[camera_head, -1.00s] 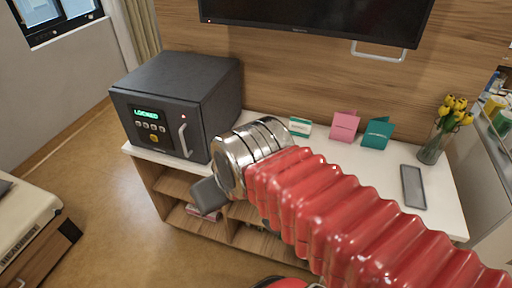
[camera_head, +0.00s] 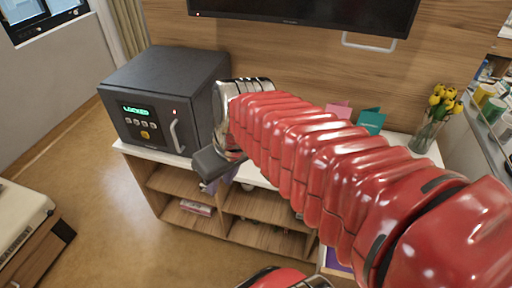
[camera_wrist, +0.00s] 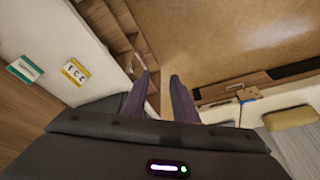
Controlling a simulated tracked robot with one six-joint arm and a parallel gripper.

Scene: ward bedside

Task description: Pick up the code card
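In the wrist view, a white card with a yellow border and dark marks (camera_wrist: 74,71) lies on the white cabinet top (camera_wrist: 88,48), left of my fingers. A green and white card (camera_wrist: 25,68) is farther left, by the wood panel. The marks are too small to read, so I cannot tell for certain which is the code card. In the head view my gripper (camera_head: 224,182) is partly hidden beside the cabinet's front.
A dark safe (camera_head: 165,95) reading LOCKED stands at the cabinet's left. A pink card (camera_head: 340,109), a teal card (camera_head: 371,121) and yellow tulips in a vase (camera_head: 430,125) stand right. A screen (camera_head: 310,15) hangs above. The floor (camera_head: 120,220) in front is clear.

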